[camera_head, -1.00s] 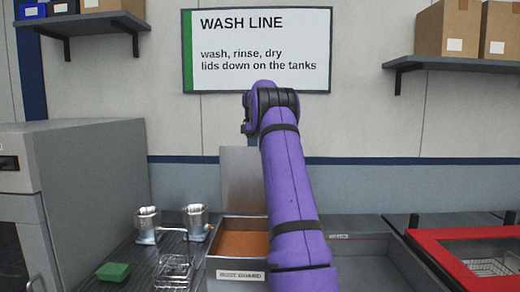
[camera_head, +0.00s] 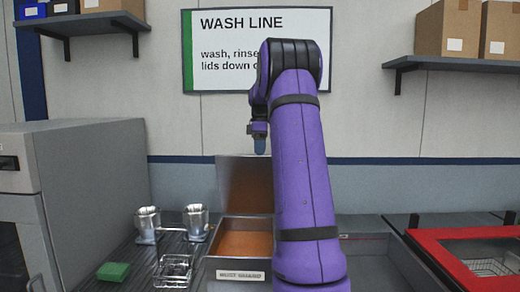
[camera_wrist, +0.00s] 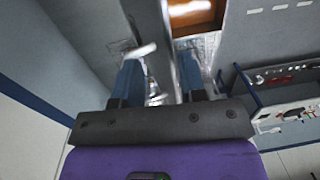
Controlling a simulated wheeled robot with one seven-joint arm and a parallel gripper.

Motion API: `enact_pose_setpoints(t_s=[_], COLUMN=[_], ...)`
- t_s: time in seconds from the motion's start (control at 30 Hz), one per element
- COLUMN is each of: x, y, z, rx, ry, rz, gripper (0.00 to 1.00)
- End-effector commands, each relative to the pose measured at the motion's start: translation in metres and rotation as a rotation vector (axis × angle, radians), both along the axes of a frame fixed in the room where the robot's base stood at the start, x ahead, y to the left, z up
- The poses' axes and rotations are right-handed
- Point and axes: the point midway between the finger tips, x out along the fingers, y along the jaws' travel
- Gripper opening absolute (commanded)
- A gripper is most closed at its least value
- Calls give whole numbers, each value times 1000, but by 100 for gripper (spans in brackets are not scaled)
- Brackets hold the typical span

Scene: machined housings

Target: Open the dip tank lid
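The dip tank (camera_head: 240,276) is a grey box labelled "RUST GUARD" with orange-brown contents showing inside. Its grey lid (camera_head: 238,185) stands raised, close to upright, at the tank's back edge. The tank's orange contents also show at the top of the wrist view (camera_wrist: 194,14). My gripper (camera_head: 260,148) is above the lid's top edge, fingers pointing down. In the wrist view its two blue fingers (camera_wrist: 158,72) are apart, with a blurred grey panel edge beyond them. I see nothing held. My purple arm hides the tank's right side.
A grey machine (camera_head: 90,180) is at far left. A grey basin (camera_head: 375,260) and a red-framed cover (camera_head: 450,258) are on the right.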

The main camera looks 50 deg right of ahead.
Motion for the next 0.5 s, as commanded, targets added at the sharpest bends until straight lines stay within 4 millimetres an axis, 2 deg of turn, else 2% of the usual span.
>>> enact_pose_setpoints(t_s=[0.17, 0.33, 0.5], x=[0, 4, 16], y=[0, 8, 31], z=[0, 6, 28], rx=[0, -23, -100], ry=[0, -62, -293], rz=[0, 2, -18], gripper=[38, 0, 0])
